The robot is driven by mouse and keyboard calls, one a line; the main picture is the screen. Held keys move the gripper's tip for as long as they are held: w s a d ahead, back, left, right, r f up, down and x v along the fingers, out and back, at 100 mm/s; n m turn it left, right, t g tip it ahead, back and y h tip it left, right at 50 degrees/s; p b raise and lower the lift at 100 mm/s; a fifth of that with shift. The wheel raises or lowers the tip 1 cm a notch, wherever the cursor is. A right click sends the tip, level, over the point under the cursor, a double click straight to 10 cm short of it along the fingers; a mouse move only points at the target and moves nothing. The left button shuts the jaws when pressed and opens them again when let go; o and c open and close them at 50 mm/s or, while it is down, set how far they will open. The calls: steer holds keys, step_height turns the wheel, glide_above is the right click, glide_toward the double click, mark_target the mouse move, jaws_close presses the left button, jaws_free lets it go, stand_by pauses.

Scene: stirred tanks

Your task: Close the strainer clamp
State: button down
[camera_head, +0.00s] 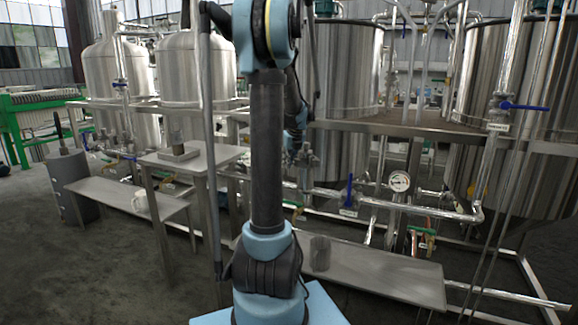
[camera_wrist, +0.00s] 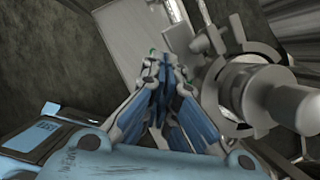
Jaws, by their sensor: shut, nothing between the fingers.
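In the wrist view my gripper (camera_wrist: 163,65) is shut, with its blue-padded fingers together and nothing between them. Right beside the fingers is a grey metal strainer fitting (camera_wrist: 290,105) with a round clamp (camera_wrist: 232,120) around its pipe. A bolt-like part of the clamp stands up at its upper left. The fingertips lie left of the clamp; I cannot tell whether they touch it. I also cannot tell how far the clamp is closed. In the head view my arm covers most of this place, and a small metal fitting (camera_head: 308,160) shows just right of it.
A low metal bench (camera_head: 400,278) runs at the front right, with a grey cylinder (camera_head: 320,253) on it. A metal table (camera_head: 215,155) stands left of my arm. Pipes with a blue-handled valve (camera_head: 349,192) and a gauge (camera_head: 400,181) are on the right, before large steel tanks (camera_head: 345,90).

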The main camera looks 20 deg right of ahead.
steer(key=shift+w, duration=0.35)
steer(key=shift+r, duration=0.1)
stand_by(0.3)
step_height(320, 180, up, 9)
steer(key=s+a, duration=0.3)
steer(key=s+a+f+n+g+h, duration=0.1)
steer(key=a+n+g+h, duration=0.35)
steer(key=n+h, duration=0.4)
steer(key=w+d+f+t, duration=0.1)
steer(key=w+d+f, duration=0.2)
steer(key=d+f, duration=0.5)
steer(key=shift+d+n+y, duration=0.3)
steer(key=shift+n+y, duration=0.05)
stand_by(0.5)
